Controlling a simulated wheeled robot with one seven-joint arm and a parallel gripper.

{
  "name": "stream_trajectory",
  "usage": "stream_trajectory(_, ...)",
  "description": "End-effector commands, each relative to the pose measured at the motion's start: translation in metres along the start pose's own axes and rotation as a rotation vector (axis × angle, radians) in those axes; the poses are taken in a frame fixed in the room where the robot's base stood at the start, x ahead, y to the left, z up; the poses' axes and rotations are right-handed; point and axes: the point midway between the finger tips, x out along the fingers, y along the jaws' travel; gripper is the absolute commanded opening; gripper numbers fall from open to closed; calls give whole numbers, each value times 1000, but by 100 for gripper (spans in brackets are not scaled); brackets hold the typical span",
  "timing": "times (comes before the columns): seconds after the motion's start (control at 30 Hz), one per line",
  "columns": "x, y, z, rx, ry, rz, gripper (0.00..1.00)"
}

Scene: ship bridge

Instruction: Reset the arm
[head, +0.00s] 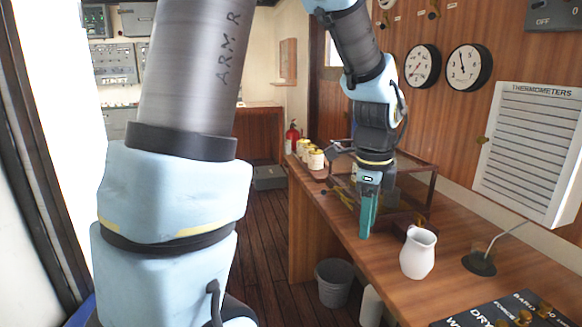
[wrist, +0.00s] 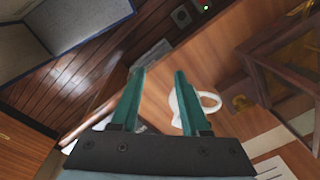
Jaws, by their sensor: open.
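My arm crosses the head view from the top. My gripper (head: 367,215) points down over the wooden counter (head: 455,283), with its teal fingers seen nearly edge-on. In the wrist view my gripper (wrist: 160,72) has its two fingers apart, with nothing between them. A white jug (head: 418,253) stands upright on the counter, to the right of the fingers and apart from them. In the wrist view a white thing with a ring handle (wrist: 212,101) is partly hidden behind the right finger.
A wood-framed case (head: 418,176) stands on the counter close behind my gripper. Several jars (head: 315,159) stand at its far end. A dark round holder (head: 479,263) and a dark panel (head: 505,311) lie at the right. A grey bin (head: 334,283) stands on the floor.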

Motion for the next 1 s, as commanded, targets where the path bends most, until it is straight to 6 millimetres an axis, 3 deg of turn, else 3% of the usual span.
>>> stream_trajectory(0.03,3,7,26,-178,-3,-7,46)
stream_trajectory(0.2,14,38,96,-809,-1,-38,46)
stream_trajectory(0.4,24,83,157,-1492,16,-78,46)
stream_trajectory(0.5,27,102,174,-1736,27,-94,46)
stream_trajectory(0.7,30,120,188,-1966,40,-109,46)
stream_trajectory(1.0,31,120,188,-1979,40,-110,46)
